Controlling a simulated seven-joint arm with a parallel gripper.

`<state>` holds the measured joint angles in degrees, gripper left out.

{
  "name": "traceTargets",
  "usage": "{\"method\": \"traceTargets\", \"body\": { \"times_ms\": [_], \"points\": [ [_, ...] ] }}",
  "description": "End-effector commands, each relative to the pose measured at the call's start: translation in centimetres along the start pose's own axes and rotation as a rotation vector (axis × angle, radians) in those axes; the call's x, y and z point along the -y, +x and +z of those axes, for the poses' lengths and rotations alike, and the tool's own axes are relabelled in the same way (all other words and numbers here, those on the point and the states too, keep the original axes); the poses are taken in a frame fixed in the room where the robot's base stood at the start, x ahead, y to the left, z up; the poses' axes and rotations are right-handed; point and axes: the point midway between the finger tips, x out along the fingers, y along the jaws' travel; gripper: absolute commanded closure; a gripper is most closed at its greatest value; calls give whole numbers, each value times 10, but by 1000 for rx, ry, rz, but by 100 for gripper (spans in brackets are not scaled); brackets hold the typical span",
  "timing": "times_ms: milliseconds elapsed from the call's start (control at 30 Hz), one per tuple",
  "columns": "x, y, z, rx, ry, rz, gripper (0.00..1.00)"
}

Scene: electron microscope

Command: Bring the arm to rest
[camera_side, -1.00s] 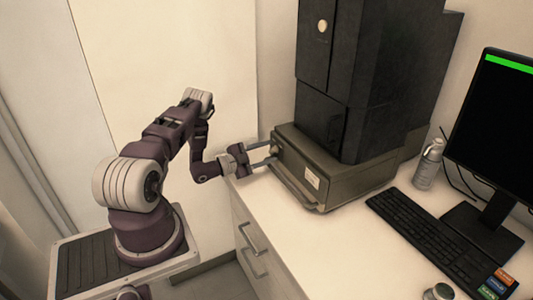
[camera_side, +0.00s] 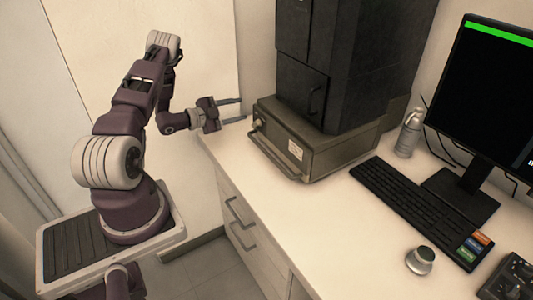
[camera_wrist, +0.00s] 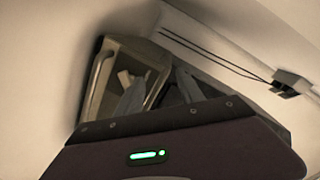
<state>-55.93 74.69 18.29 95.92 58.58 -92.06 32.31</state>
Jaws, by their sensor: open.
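My gripper (camera_side: 240,110) is open and empty in the side view. Its two fingers point right toward the microscope's base unit (camera_side: 310,155), with a gap between the fingertips and the unit's front. In the wrist view, my two fingers (camera_wrist: 160,95) stand apart with nothing between them, and part of the microscope unit with a handle (camera_wrist: 97,88) shows beyond them. The dark microscope body (camera_side: 350,60) stands on the base unit.
The white counter (camera_side: 300,230) has drawers with handles (camera_side: 240,225) below. A keyboard (camera_side: 410,205), a spray bottle (camera_side: 408,135), a monitor (camera_side: 485,100) and a round knob (camera_side: 420,260) stand on the right. The counter's front area is clear.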

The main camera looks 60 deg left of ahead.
Motion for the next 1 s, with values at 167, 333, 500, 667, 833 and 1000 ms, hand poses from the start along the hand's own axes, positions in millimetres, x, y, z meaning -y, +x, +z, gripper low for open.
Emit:
{"method": "traceTargets", "body": {
  "times_ms": [167, 333, 500, 667, 833, 1000],
  "points": [
    [109, 61, -92, 260, 1, -42, 55],
    [138, 44, -220, 469, -203, -83, 55],
    [84, -47, -338, 618, -488, 9, 55],
    [0, -159, -401, 735, -686, 199, 55],
    [-63, -250, -421, 829, -772, 373, 55],
    [-83, -281, -423, 867, -790, 436, 55]
  ]
}}
